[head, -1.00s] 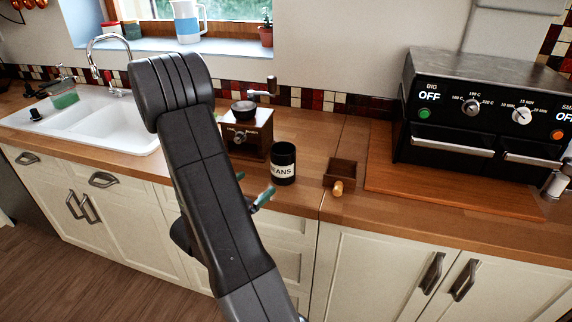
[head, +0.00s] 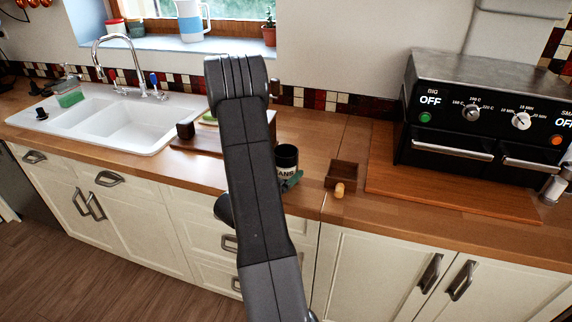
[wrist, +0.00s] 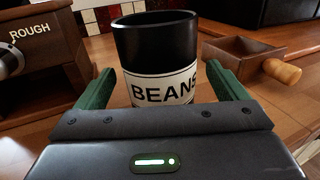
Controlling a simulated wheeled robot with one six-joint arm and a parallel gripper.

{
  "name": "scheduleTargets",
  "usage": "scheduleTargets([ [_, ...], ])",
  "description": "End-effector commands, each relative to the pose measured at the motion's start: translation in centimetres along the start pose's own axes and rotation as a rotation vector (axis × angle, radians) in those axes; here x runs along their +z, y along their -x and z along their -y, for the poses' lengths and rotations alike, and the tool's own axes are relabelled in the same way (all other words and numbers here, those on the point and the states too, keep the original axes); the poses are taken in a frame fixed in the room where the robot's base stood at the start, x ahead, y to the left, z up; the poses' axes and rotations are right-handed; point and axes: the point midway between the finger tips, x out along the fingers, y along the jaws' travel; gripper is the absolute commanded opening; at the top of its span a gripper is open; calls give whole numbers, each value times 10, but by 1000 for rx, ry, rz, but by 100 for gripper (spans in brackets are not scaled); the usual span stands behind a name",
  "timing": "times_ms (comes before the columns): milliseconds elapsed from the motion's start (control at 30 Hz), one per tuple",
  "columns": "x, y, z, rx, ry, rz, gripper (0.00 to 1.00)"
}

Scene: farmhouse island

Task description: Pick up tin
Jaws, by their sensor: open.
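The tin is a black cylinder with a white label reading BEANS (wrist: 155,60). It stands upright on the wooden counter. In the head view the tin (head: 286,156) is partly hidden by my arm and gripper. My gripper (wrist: 160,85) is open, with one green finger on each side of the tin in the wrist view. The tin's lower part is hidden behind the gripper body. I cannot tell whether either finger touches it. In the head view only a green fingertip of my gripper (head: 292,181) shows, in front of the tin.
A small wooden drawer box (head: 342,174) with a round knob lies right of the tin. The wooden grinder (wrist: 40,60) stands close on the left. A black oven (head: 480,120) on a wooden board is farther right. A white sink (head: 130,120) is at the left.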

Motion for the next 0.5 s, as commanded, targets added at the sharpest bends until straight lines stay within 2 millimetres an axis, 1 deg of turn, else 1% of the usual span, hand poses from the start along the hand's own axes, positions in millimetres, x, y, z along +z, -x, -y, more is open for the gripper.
scheduleTargets([
  [33, 2, -7, 0, -3, -1, 1, 92],
  [133, 0, -13, 0, 0, 0, -1, 92],
  [367, 0, -14, 0, 1, 0, -1, 92],
  [400, 0, -14, 0, 1, 0, -1, 88],
  [467, 0, -14, 0, 1, 0, 0, 76],
  [500, 0, -14, 0, 1, 0, 0, 69],
])
